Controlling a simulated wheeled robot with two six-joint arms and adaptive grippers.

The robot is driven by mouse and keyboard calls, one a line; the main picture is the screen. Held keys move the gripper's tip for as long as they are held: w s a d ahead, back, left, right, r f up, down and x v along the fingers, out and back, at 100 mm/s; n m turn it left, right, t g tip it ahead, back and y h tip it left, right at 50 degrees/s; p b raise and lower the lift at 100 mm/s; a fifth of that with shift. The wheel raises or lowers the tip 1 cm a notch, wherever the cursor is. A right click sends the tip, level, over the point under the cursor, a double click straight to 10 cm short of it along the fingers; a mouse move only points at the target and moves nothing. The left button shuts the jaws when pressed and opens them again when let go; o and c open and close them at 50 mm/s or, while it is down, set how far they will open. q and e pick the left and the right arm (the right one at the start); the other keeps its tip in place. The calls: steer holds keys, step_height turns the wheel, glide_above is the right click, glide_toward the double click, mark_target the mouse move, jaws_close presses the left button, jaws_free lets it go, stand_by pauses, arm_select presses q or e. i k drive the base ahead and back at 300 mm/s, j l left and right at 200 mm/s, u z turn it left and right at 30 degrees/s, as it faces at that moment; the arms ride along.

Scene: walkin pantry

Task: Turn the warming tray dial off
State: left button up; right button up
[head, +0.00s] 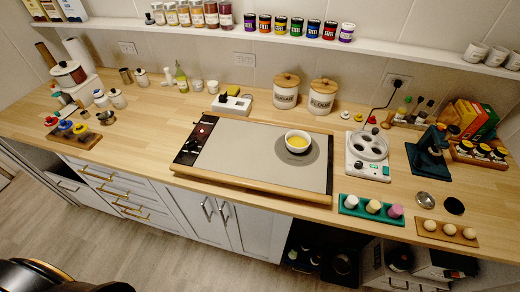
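The warming tray (245,150) is a wide, flat grey plate with a wooden front edge. It lies on the wooden counter in the middle of the head view. Its black control panel (196,140) runs along the left end. A small dark dial (191,147) appears on the panel; it is too small for me to read its setting. A white bowl (297,142) with yellow contents stands on a dark round patch on the right of the tray. Neither of my grippers is in view.
A white appliance (367,155) with round wells stands to the right. The counter left of the panel is largely clear.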

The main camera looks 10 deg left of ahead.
mark_target(191, 145)
steer(key=k+j+u, duration=0.35)
steer(key=u, duration=0.15)
steer(key=k+j+u, duration=0.25)
steer(key=j+u, duration=0.25)
